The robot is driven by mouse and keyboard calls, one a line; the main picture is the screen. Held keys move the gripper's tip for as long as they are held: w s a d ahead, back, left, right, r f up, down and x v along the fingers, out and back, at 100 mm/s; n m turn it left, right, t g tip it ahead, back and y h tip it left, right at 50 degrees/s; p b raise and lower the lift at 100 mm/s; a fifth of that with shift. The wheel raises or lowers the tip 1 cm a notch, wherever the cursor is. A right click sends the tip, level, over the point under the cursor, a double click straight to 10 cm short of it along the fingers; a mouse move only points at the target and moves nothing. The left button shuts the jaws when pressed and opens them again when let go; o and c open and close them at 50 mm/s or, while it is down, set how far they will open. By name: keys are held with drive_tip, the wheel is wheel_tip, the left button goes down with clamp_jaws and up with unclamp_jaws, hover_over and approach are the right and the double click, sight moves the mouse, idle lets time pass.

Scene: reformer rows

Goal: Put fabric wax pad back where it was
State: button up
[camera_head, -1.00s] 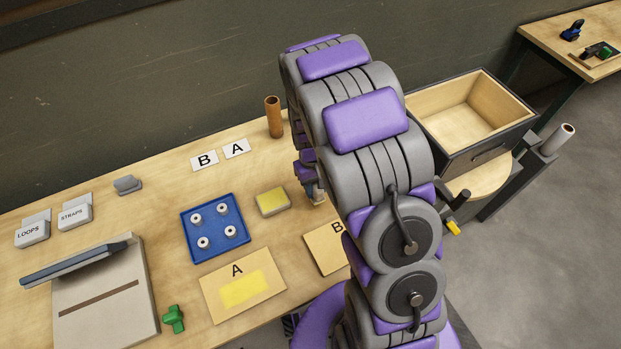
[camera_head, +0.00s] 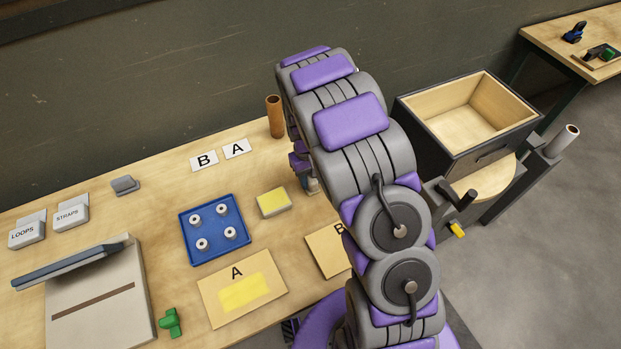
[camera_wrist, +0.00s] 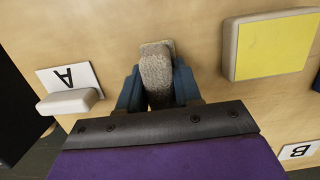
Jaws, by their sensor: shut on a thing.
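My gripper (camera_wrist: 158,85) is shut on a grey, speckled, felt-like pad (camera_wrist: 156,72), upright between the blue-grey fingers over the wooden bench. No label shows on it, so I cannot tell for certain that it is the fabric wax pad. A similar speckled patch shows just behind its top; whether it touches the bench is unclear. In the head view my gripper (camera_head: 312,187) is mostly hidden behind my arm, and the pad cannot be made out. A yellow-topped block (camera_head: 273,203) lies on the bench beside it, also at right in the wrist view (camera_wrist: 271,46).
A blue tray with white rollers (camera_head: 190,232) and board A (camera_head: 215,290) lie left of my arm. Board B (camera_head: 322,252) is partly hidden by it. A brown tube (camera_head: 274,117) stands behind. An open wooden box (camera_head: 455,157) is at right.

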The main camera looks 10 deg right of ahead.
drive_tip(key=shift+a, duration=0.25)
drive_tip(key=o, duration=0.7)
drive_tip(key=shift+a, duration=0.2)
drive_tip(key=o, duration=0.3)
drive_tip(key=shift+d, duration=0.55)
drive_tip(key=shift+a, duration=0.1)
drive_tip(key=shift+a+r, duration=0.15)
drive_tip(key=shift+r, duration=0.1)
drive_tip(key=r+p, duration=0.1)
drive_tip(key=r, duration=0.2)
drive_tip(key=w+r+p, duration=0.1)
drive_tip(key=r, duration=0.3)
drive_tip(key=r+p, duration=0.1)
drive_tip(key=r, duration=0.3)
drive_tip(key=shift+w+a+r, duration=0.2)
drive_tip(key=shift+w, duration=0.2)
